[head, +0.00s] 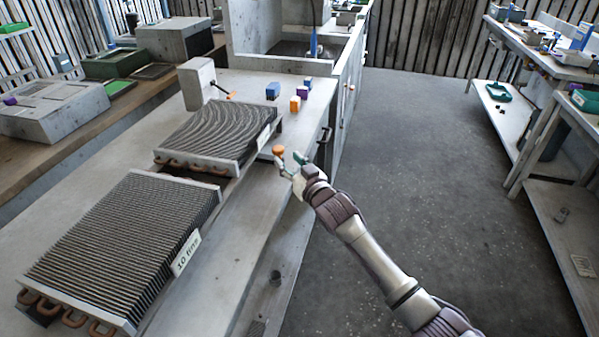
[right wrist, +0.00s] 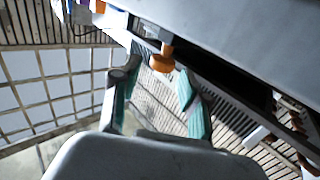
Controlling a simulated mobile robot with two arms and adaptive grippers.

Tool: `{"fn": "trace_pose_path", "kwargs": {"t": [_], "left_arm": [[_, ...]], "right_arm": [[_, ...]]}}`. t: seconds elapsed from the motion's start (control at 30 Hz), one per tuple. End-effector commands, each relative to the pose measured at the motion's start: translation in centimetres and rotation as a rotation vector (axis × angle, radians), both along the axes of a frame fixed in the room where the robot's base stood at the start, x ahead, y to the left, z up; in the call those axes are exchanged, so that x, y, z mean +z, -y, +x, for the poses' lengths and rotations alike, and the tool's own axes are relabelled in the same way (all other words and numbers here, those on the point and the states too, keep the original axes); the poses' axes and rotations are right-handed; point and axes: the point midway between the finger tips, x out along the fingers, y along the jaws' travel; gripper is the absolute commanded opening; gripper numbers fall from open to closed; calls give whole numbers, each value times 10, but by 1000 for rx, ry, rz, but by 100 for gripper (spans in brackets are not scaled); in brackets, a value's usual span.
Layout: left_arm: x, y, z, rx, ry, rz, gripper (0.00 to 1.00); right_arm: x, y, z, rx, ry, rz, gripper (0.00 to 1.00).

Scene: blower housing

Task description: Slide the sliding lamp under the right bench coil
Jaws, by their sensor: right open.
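An orange knob (head: 279,150) on a short stem sticks out at the bench's front edge, below the farther coil; it may be the sliding lamp's handle, and the lamp body cannot be made out. The farther, right-hand finned coil (head: 222,130) lies on the bench, with a white label at its right end. My right gripper (head: 292,166) is open beside the bench edge, close to the knob. In the right wrist view, the knob (right wrist: 162,63) shows between and just beyond the open fingers (right wrist: 157,88); contact cannot be told. My left gripper is not in view.
A nearer coil (head: 120,245) labelled "10 fins" lies on the bench. A grey box with an orange-tipped lever (head: 197,83) and several small blue, orange and purple blocks (head: 295,104) stand behind. Open floor (head: 430,150) lies to the right, with another workbench (head: 545,65) beyond.

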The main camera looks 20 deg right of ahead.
Motion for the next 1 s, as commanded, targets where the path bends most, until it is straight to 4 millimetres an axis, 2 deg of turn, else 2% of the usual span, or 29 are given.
{"fn": "trace_pose_path", "kwargs": {"t": [0.1, 0.33, 1.0], "left_arm": [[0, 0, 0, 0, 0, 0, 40], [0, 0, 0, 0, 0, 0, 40], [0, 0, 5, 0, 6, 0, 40]], "right_arm": [[-1, 5, -24, 0, 0, 0, 45], [0, 11, -51, -1, 1, 0, 45], [0, 11, -55, -1, 0, 1, 45]]}}
